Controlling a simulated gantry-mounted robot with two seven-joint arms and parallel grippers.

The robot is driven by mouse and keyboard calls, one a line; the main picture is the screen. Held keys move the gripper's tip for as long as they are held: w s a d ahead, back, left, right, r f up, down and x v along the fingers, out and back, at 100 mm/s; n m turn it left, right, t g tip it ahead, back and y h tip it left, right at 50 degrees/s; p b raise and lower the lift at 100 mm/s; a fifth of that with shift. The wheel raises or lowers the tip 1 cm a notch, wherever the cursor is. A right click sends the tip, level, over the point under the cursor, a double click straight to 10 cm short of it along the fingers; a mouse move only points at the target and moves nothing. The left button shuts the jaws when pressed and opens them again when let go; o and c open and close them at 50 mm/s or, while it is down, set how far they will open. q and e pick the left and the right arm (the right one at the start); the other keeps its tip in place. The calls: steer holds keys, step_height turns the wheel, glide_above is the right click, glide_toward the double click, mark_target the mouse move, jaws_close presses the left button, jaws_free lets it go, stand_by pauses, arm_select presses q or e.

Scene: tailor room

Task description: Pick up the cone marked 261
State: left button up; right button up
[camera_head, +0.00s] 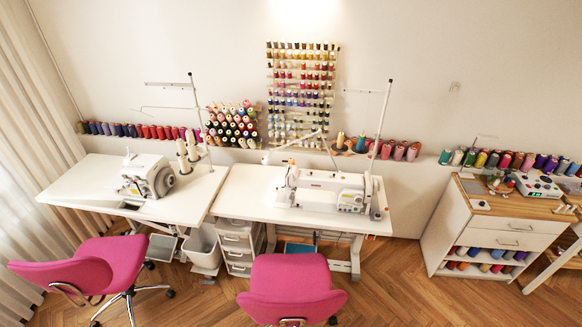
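Thread cones stand in several places, and no number is legible on any of them, so I cannot tell which is marked 261. A row of blue, red and pink cones (140,130) stands on the left wall shelf. Dark, red and pale cones (232,128) fill a slanted rack. Reddish cones (399,152) stand right of the spool rack. Multicoloured cones (505,160) line the right wall shelf, and more cones (484,252) sit in the right cabinet. Pale cones (187,152) stand by the left machine. Neither gripper is in view.
A left table (85,188) holds an overlock machine (148,177). A middle table (235,202) holds a white sewing machine (325,190). Pink chairs (290,288) (85,268) stand in front. A wooden-topped cabinet (495,205) stands right. Floor (400,275) between is clear.

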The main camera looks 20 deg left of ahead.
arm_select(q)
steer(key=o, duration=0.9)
